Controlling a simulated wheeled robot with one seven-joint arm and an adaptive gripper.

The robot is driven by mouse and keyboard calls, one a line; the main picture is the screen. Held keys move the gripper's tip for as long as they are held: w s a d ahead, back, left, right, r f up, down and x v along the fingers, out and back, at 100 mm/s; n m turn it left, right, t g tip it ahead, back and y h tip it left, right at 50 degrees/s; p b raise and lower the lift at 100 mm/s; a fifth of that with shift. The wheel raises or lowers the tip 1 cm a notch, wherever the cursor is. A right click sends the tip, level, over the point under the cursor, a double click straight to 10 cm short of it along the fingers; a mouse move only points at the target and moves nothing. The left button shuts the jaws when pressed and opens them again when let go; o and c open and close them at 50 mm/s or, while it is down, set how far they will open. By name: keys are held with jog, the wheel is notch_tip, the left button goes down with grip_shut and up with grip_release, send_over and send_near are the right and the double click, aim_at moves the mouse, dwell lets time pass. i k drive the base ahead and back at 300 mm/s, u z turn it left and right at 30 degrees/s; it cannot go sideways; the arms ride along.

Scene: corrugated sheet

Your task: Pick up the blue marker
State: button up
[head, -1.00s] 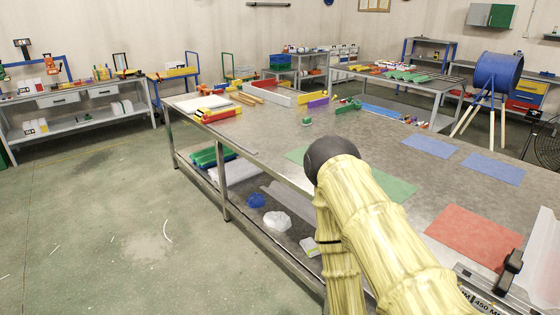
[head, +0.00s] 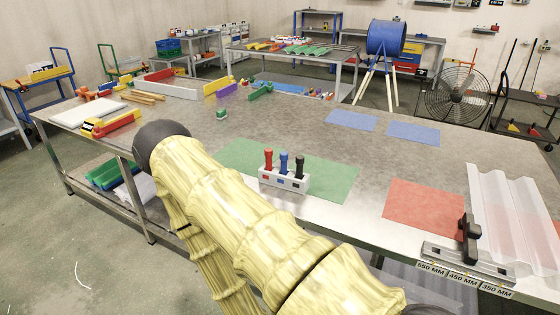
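The blue marker (head: 283,162) stands upright in a white holder (head: 273,178) on the green sheet (head: 330,177) near the front of the metal table. A red marker (head: 268,159) stands to its left and a black marker (head: 300,166) to its right in the same holder. My arm, in a yellow sleeve with a dark rounded joint, crosses the lower left of the head view, to the left of the holder and in front of it. My gripper is not in view.
A red sheet (head: 424,207), blue sheets (head: 351,121) and a clear corrugated sheet (head: 515,205) lie on the table. A measuring stop (head: 468,260) is at the front right edge. The table's middle is clear.

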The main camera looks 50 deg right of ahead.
aim_at(284, 155)
jog(key=z, duration=0.55)
jog(key=i, duration=0.8)
jog(key=z, duration=0.75)
